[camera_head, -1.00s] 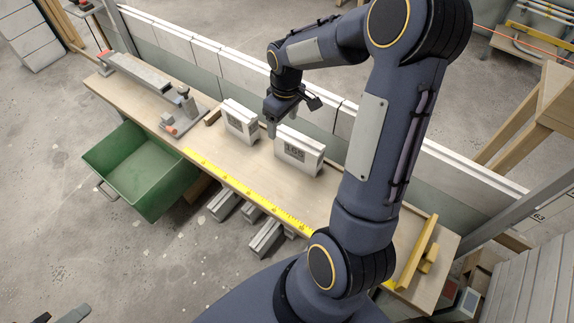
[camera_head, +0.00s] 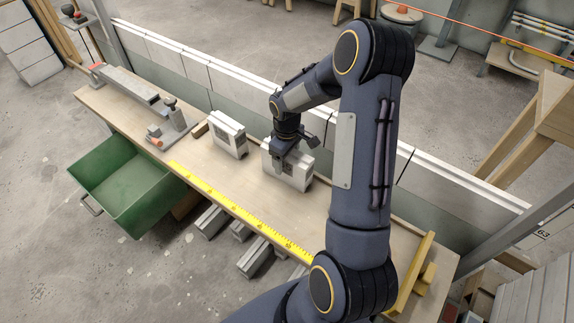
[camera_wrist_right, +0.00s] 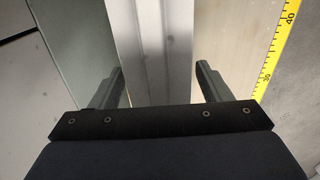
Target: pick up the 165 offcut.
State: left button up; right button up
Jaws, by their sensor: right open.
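The 165 offcut (camera_head: 297,177) is a short pale grey block standing on the workbench, right of a similar block. Its label is covered or unreadable now. My right gripper (camera_head: 281,162) is over it in the head view, with a finger in front of its face. In the right wrist view the gripper (camera_wrist_right: 158,72) is open. A pale grey profile, apparently the offcut (camera_wrist_right: 152,35), runs between the fingers, with a gap on each side. Its lower part is hidden behind the gripper body. My left gripper is not in view.
A second pale block (camera_head: 228,136) stands to the left on the workbench (camera_head: 235,180). A yellow tape (camera_head: 240,212) runs along the front edge. A clamp tool (camera_head: 168,125) is at the left. A green bin (camera_head: 125,185) and grey profiles (camera_head: 255,258) are in front, below.

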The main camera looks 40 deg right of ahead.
grip_shut()
jog(key=shift+r, duration=0.1)
dwell(0.3)
jog(key=shift+r, duration=0.15)
